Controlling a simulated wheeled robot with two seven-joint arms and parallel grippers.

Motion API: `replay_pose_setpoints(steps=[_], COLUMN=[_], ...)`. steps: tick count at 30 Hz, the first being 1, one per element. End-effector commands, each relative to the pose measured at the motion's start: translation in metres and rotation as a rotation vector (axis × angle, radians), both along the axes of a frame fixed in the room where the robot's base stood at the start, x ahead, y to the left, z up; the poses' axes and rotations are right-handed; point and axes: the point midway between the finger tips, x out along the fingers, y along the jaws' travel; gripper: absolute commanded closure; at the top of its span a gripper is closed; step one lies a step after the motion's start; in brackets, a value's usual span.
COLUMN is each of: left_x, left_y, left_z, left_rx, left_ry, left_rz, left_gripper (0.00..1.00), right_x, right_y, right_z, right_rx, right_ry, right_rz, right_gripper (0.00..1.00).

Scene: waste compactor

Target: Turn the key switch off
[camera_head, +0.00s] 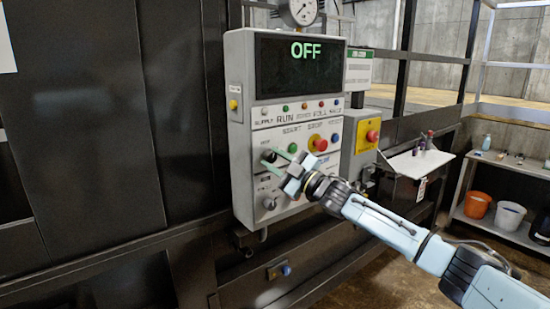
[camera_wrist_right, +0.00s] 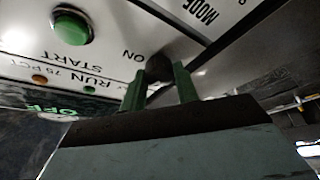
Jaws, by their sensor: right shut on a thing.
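The control panel (camera_head: 285,130) is a pale grey box whose dark display (camera_head: 300,66) reads OFF in green. My right gripper (camera_head: 272,160) reaches in from the right to the panel's left side. Its green fingers are shut on the dark key switch (camera_head: 269,155). In the right wrist view the switch (camera_wrist_right: 158,68) is a dark knob between the two fingertips (camera_wrist_right: 158,78), beside the word ON. The fingers partly hide the switch, and its exact angle is hard to tell. My left gripper is not in view.
A green button (camera_head: 292,147) and a red button (camera_head: 318,143) are close to the gripper. Another knob (camera_head: 268,203) is below. A yellow emergency-stop box (camera_head: 366,135) stands at the right. A shelf with buckets (camera_head: 477,205) is farther right.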

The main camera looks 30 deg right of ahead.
Motion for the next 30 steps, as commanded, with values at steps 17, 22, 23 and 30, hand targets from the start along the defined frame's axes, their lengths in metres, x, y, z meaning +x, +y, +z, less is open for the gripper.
replay_pose_setpoints(steps=[17,22,23,30], left_x=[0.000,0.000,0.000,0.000], left_y=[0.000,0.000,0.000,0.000], left_z=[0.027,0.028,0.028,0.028], left_rx=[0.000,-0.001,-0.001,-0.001], left_ry=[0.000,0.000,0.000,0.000], left_rz=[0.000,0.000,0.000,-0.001], left_gripper=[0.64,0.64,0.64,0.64], right_x=[0.000,0.000,0.000,0.000], right_y=[-0.001,-0.001,-0.001,-0.001], right_z=[0.002,0.001,0.001,0.001], right_rx=[-0.308,-0.330,-0.331,-0.333], right_ry=[-0.024,-0.026,-0.026,-0.027], right_rz=[-0.001,-0.001,-0.001,-0.001], right_gripper=[0.92,0.92,0.92,0.92])
